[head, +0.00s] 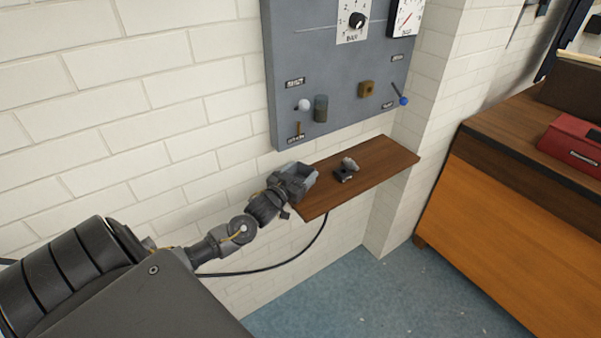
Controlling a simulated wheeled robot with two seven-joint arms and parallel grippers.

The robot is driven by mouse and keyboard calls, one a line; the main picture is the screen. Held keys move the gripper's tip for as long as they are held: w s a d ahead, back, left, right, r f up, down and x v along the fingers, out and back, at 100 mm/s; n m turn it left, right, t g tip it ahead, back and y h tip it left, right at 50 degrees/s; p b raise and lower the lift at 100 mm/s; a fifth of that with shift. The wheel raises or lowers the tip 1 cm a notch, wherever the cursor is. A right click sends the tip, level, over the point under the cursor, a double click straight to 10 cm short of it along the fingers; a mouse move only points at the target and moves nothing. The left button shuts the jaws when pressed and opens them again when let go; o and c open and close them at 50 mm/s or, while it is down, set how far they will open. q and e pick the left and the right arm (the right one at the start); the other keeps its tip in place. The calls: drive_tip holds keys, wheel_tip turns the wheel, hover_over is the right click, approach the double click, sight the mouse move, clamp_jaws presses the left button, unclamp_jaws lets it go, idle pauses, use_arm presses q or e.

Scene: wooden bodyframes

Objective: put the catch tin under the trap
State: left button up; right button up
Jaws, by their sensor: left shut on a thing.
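My left gripper (284,191) reaches in from the left to the near left end of the wooden shelf (386,165). It is shut on a grey, box-like thing (302,173), which looks like the catch tin; the gripper hides part of it. Whether the tin touches the shelf I cannot tell. The grey panel (285,55) hangs on the wall above the shelf. A dark grey cylinder (320,108), which may be the trap, sticks out low on the panel, above and a little right of the tin. My right gripper is not in view.
A small black and grey object (346,170) lies mid-shelf. A pale knob (304,105), a brass block (367,89) and a blue-tipped lever (402,100) stick out from the panel. A wooden cabinet (510,205) with a red box (572,142) stands right. The shelf's right end is bare.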

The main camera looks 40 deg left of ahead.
use_arm(q)
drive_tip(key=shift+r, duration=0.1)
drive_tip(key=o, duration=1.4)
drive_tip(key=shift+f, duration=0.2)
drive_tip(key=shift+o, duration=1)
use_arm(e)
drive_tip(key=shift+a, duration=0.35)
use_arm(q)
drive_tip(key=shift+r, duration=0.15)
drive_tip(key=s+d+b, duration=0.1)
drive_tip(key=s, duration=1.1)
drive_tip(key=shift+b, duration=0.35)
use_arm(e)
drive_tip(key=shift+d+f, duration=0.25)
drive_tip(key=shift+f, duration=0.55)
use_arm(q)
drive_tip(key=shift+d, duration=0.1)
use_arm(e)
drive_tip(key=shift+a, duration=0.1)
